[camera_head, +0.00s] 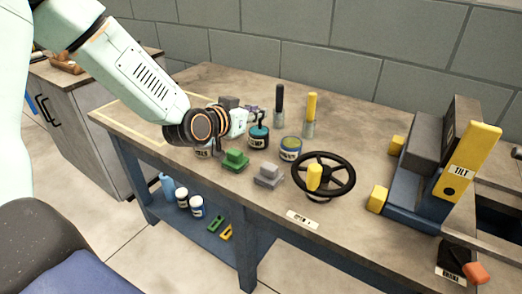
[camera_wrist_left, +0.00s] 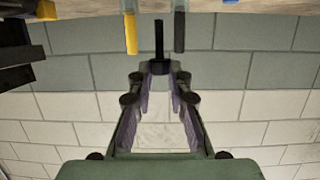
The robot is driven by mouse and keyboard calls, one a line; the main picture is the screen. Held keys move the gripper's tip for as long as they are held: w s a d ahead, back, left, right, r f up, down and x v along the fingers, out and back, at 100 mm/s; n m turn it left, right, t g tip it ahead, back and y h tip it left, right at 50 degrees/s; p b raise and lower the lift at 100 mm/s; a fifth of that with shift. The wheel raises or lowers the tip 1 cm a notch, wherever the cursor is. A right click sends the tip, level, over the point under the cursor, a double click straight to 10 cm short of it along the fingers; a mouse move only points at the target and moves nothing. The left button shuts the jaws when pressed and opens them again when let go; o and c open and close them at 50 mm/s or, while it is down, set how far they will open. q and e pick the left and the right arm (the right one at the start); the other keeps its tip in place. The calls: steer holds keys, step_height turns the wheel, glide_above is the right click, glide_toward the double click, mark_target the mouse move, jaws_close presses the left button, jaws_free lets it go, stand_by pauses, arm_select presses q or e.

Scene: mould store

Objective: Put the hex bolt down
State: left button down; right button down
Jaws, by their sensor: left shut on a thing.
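My right gripper is in neither view.
Black (camera_head: 279,100) and yellow (camera_head: 312,106) handles stand behind. A handwheel (camera_head: 347,188) and tilt fixture (camera_head: 425,180) are right. A yellow-outlined area (camera_head: 118,110) lies left.

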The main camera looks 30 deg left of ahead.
arm_select(q)
steer(key=f+b, duration=0.1)
steer(key=f, duration=0.1)
steer(key=f+b, duration=0.1)
steer(key=f, duration=0.1)
steer(key=f+b, duration=0.1)
steer(key=f, duration=0.2)
steer(key=shift+w+a+f, duration=0.1)
steer(key=shift+w+a, duration=0.05)
steer(key=shift+a, duration=0.2)
steer(key=f, duration=0.1)
steer(key=f+b, duration=0.1)
steer(key=shift+d+f+b, duration=0.25)
steer(key=shift+f+b, duration=0.1)
steer(key=shift+f, duration=0.05)
steer(key=shift+a, duration=0.15)
steer(key=shift+f, duration=0.15)
